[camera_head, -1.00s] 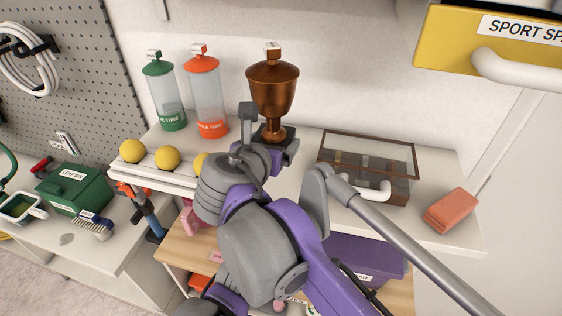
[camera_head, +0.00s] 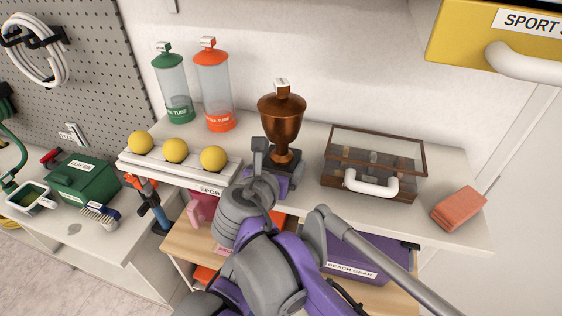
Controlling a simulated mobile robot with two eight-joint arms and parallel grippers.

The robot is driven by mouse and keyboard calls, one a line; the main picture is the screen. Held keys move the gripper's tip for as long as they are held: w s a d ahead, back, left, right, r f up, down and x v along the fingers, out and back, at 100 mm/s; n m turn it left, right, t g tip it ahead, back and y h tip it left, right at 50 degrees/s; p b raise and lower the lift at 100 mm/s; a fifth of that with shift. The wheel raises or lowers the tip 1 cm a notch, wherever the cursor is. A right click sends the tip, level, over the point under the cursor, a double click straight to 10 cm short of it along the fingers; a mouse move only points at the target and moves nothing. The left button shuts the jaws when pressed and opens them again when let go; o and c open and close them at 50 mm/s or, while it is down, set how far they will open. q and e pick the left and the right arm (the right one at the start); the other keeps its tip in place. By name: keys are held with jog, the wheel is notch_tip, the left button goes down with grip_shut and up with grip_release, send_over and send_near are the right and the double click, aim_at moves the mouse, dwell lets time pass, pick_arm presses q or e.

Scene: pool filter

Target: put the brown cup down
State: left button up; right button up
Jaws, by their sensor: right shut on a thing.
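The brown cup (camera_head: 282,118) is a glossy bronze lidded cup on a stem with a dark square base and a small white tag on top. It is upright over the white shelf top (camera_head: 318,200), between the orange tube and the glass-lidded case. My right gripper (camera_head: 276,163) reaches in from the front and is shut on the cup low down, near its stem and base. My wrist hides part of the base, so I cannot tell whether it touches the shelf. My left gripper is not in view.
A green-lidded tube (camera_head: 175,90) and an orange-lidded tube (camera_head: 214,92) stand behind left. Several yellow balls (camera_head: 175,150) sit on a white rack at left. The glass-lidded case (camera_head: 375,165) and an orange-red block (camera_head: 459,208) are right. A yellow box (camera_head: 490,45) hangs above right.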

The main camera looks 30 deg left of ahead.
jog(key=o, duration=1)
jog(key=shift+s, duration=0.1)
jog(key=shift+r, duration=0.1)
jog(key=shift+s+r, duration=0.1)
jog(key=shift+s, duration=0.1)
jog(key=v, duration=1.1)
jog(key=shift+s+d+b, duration=0.15)
jog(key=shift+s+b, duration=0.15)
jog(key=shift+b, duration=0.1)
